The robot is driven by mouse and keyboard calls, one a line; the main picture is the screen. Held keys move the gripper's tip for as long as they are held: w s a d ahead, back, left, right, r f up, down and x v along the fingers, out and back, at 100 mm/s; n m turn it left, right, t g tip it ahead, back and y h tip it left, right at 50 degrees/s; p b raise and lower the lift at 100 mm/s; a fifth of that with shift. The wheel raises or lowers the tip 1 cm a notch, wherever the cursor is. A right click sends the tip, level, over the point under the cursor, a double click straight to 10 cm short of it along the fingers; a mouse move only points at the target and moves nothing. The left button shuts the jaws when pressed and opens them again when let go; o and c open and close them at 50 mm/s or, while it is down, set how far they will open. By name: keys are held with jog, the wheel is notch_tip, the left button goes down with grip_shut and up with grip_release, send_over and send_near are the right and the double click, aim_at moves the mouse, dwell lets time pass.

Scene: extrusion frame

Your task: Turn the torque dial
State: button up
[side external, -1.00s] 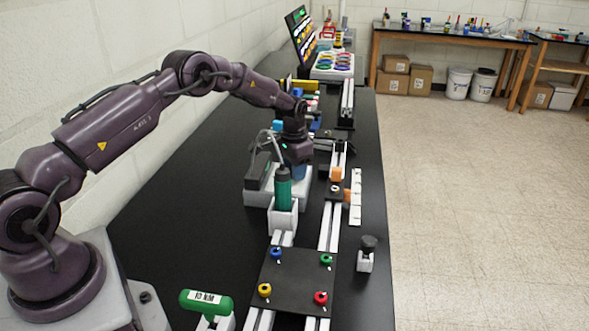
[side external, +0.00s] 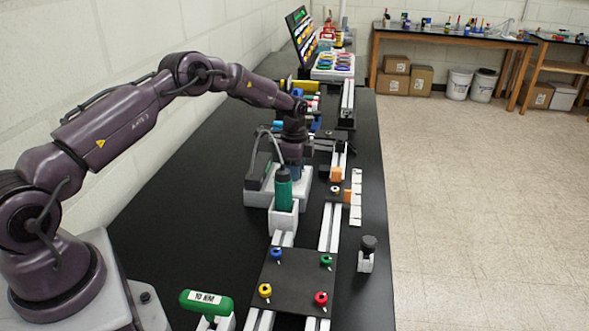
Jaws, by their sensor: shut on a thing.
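The white and dark controller unit (side external: 256,198) sits on the black bench behind the green electric screwdriver (side external: 284,190), which stands upright in a white holder. A grey cable loops from the unit to the screwdriver's top. My gripper (side external: 293,172) points down over the right part of the unit, low against its top. It is shut on the torque dial there. The dial itself and the fingertips are mostly hidden behind the gripper and the screwdriver, so the dial's setting cannot be read.
A black plate (side external: 292,283) with blue, green, yellow and red knobs lies on the rails in front. A green handle marked 10 NM (side external: 206,300) stands at the near left, a small black-knobbed post (side external: 368,246) at the right. Panels and trays fill the bench's far end.

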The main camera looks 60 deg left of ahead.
jog(key=shift+r+m, duration=0.1)
jog(key=shift+m, duration=0.3)
jog(key=o, duration=0.9)
notch_tip(320, 180, up, 13)
jog(key=shift+f, duration=0.1)
dwell(0.4)
